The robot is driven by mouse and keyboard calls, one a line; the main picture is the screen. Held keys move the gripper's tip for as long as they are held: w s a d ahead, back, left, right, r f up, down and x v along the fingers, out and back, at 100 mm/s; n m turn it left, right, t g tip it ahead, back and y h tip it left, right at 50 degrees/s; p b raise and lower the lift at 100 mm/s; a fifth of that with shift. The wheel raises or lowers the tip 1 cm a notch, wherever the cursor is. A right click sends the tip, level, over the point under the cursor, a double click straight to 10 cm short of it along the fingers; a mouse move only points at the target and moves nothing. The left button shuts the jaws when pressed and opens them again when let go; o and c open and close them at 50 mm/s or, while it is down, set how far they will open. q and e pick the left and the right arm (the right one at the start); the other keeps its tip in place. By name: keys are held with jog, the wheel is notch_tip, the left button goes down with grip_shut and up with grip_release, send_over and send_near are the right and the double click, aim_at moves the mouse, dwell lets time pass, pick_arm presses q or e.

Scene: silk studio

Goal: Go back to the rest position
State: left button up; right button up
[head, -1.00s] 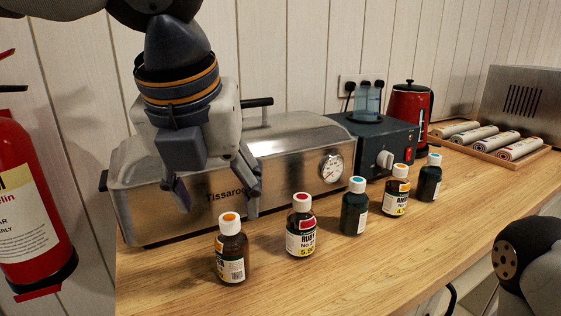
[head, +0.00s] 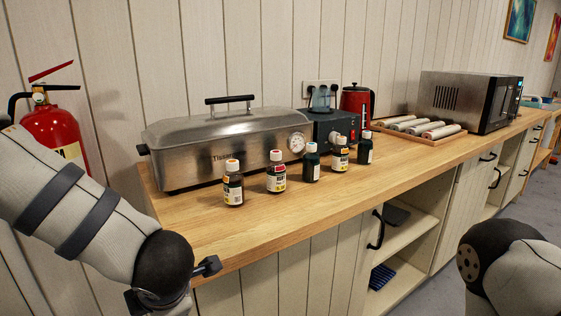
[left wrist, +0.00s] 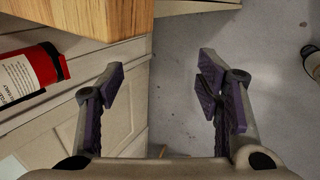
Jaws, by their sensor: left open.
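My left arm comes in from the left in the head view and bends down in front of the counter; its gripper is out of that view. In the left wrist view my left gripper (left wrist: 165,85) is open and empty. Its fingers hang over the grey floor, beside the cabinet front and the counter's corner. My right arm shows at the lower right of the head view, but its gripper is not visible. Several small bottles stand in a row on the counter, from an orange-capped brown bottle (head: 233,186) to a dark bottle (head: 365,150). Nothing is held.
The wooden counter (head: 250,222) carries a steel roaster (head: 225,142), a red kettle (head: 356,101), a tray of rolled cloths (head: 440,136) and a microwave (head: 470,98). A red fire extinguisher (head: 52,132) is at the left. Open shelves (head: 405,235) lie below the counter.

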pick_arm(q)
jog(key=s+a+f+m+h, duration=0.1)
jog(key=s+f+m, duration=0.4)
jog(key=f+m, duration=0.15)
jog(key=s+a+f+m, duration=0.1)
jog(key=s+f+m, duration=0.4)
jog(key=f, duration=0.3)
jog(key=s+f+m+g+h, duration=0.1)
jog(key=s+f+m+g, duration=0.2)
jog(key=s+m, duration=0.4)
jog(key=s+f+m+g+h, duration=0.1)
jog(key=s+f+m+g, duration=0.2)
jog(key=s, duration=1.3)
notch_tip(320, 180, down, 2)
jog(key=a+m, duration=0.1)
jog(key=m, duration=0.3)
jog(key=shift+g+h, duration=0.4)
